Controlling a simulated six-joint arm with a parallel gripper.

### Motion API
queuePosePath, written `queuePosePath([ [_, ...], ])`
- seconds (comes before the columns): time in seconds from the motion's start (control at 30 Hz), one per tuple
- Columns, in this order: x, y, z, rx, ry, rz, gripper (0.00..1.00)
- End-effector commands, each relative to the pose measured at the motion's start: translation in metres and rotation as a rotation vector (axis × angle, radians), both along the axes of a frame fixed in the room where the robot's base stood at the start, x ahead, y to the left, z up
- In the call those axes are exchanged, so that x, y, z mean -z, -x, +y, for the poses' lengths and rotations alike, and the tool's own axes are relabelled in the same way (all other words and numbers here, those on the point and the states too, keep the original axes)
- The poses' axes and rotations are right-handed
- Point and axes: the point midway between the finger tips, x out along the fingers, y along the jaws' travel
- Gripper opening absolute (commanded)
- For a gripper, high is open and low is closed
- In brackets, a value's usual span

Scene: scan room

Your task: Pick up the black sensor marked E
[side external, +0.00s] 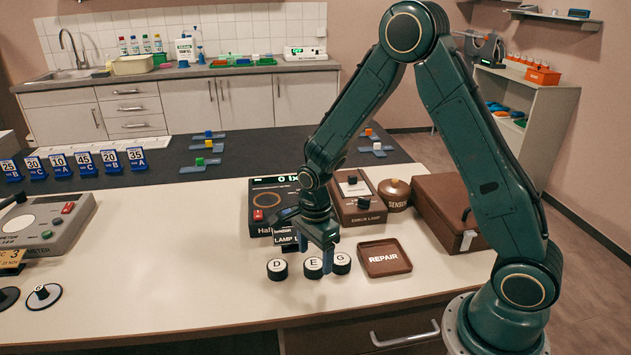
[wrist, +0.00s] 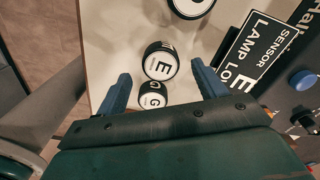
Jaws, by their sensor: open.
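The black sensor marked E (side external: 313,268) stands on the pale table, in the middle of a row, with a white top bearing its letter. The sensor marked D (side external: 277,269) is to its left and the sensor marked G (side external: 341,263) to its right. My gripper (side external: 324,264) is open and points down at the row, close to E and G. In the wrist view, E (wrist: 160,62) lies just beyond and between the blue fingers (wrist: 160,92), with G (wrist: 153,95) nearer, between the fingertips. Nothing is held. Whether a finger touches a sensor I cannot tell.
A brown REPAIR tray (side external: 384,272) lies right of the sensors. Behind stand a dark Hall device (side external: 264,200), a brown lamp box (side external: 356,207), a round SENSOR pot (side external: 394,194) and a brown case (side external: 447,213).

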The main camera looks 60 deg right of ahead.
Motion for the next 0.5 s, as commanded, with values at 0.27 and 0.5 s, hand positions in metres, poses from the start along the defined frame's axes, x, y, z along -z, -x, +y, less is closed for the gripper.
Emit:
queuePosePath([
  [0.27, 0.027, -0.001, -0.001, -0.001, 0.000, 0.002, 0.70],
  [0.5, 0.032, -0.001, -0.001, -0.001, 0.000, -0.001, 0.70],
])
